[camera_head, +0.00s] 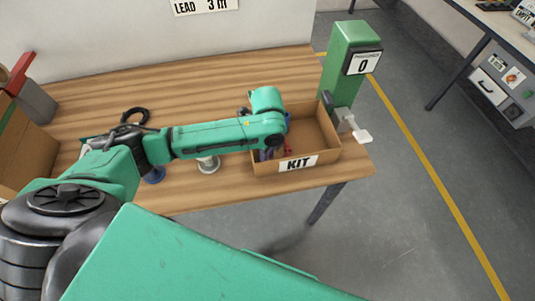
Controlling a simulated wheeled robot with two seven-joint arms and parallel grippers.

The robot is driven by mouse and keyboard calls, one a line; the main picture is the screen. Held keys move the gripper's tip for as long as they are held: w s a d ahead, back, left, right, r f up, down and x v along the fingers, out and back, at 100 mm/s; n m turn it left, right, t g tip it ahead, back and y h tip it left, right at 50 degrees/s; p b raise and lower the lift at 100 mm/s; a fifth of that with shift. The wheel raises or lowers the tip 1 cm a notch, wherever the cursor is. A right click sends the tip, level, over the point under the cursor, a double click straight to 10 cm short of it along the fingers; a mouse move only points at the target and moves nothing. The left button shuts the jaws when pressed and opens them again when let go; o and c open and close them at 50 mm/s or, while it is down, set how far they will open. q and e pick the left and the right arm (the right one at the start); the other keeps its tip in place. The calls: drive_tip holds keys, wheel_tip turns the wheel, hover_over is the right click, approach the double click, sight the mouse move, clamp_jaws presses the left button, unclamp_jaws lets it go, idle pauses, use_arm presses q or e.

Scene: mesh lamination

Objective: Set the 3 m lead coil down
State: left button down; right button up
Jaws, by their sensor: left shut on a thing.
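My left arm reaches in from the left, and its wrist (267,104) is over the left side of the open brown KIT box (322,150). The left gripper is mostly hidden below and behind the wrist. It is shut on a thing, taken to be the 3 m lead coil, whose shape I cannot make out. Small dark blue and red items (288,148) show in the box beside the wrist. A black coil (135,116) lies on the table at the left, behind my forearm. My right gripper is not in view.
The wooden table (220,75) has free room behind the forearm. A green post with a "0" display (362,63) stands right of the box. A silver spool-like item (208,164) stands left of it. A brown carton (22,145) is at the far left.

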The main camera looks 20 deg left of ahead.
use_arm(q)
drive_tip(key=c, duration=0.7)
unclamp_jaws()
drive_tip(key=shift+f, duration=0.1)
drive_tip(key=shift+o, duration=0.2)
wheel_tip(320, 180, up, 12)
drive_tip(key=shift+r+b, duration=0.2)
drive_tip(key=shift+b, duration=0.15)
